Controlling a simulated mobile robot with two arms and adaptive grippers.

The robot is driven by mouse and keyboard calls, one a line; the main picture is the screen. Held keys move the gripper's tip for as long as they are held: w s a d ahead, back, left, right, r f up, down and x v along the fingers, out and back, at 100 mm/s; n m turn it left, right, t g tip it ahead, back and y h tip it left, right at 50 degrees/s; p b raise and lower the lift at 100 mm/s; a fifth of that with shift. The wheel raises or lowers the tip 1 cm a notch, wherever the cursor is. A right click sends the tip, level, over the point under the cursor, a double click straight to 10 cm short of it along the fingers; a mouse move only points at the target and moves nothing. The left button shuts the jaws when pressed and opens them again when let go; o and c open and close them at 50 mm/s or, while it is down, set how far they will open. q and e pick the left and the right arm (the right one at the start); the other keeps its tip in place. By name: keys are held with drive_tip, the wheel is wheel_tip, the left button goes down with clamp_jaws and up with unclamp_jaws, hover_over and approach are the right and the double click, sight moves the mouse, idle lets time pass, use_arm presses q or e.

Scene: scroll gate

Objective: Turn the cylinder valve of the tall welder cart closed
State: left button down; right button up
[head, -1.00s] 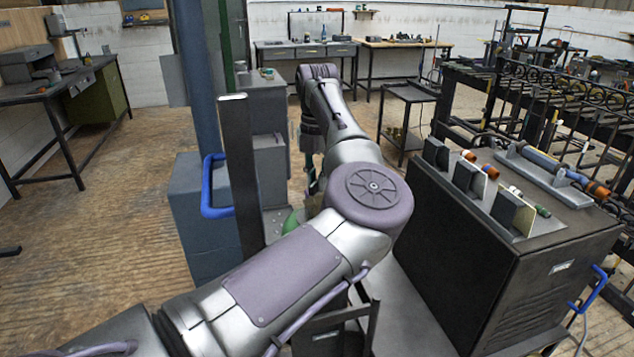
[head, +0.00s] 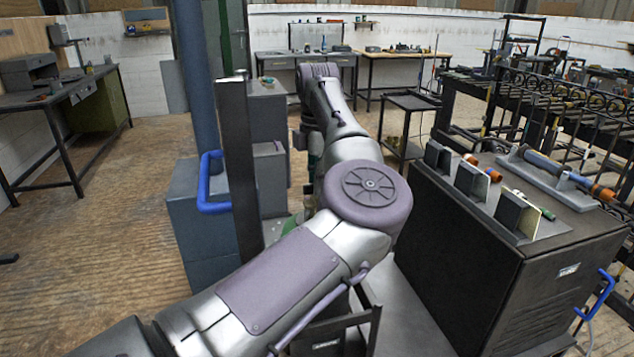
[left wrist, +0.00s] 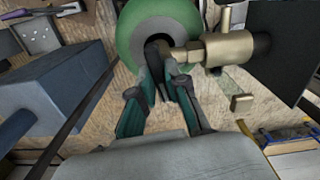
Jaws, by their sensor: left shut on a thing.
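In the left wrist view my left gripper (left wrist: 166,74) is shut on the dark valve handle (left wrist: 158,48), on the near end of a brass valve body (left wrist: 212,50). The valve sits over the rounded green top of the gas cylinder (left wrist: 134,28). The fingertips partly hide the handle, so its turn angle cannot be told. In the head view my left arm covers the valve and most of the gripper. A little of the green cylinder (head: 290,224) shows beside the dark upright post (head: 238,170). My right gripper is not in view.
A black welder cabinet (head: 465,265) with fittings on top stands close right of my arm. A blue-grey box (head: 200,235) with a blue handle (head: 210,185) stands left of the post. Benches line the back wall.

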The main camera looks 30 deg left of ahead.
use_arm(q)
drive_tip(key=shift+r, duration=0.15)
idle(0.3)
drive_tip(key=c, duration=1.2)
unclamp_jaws()
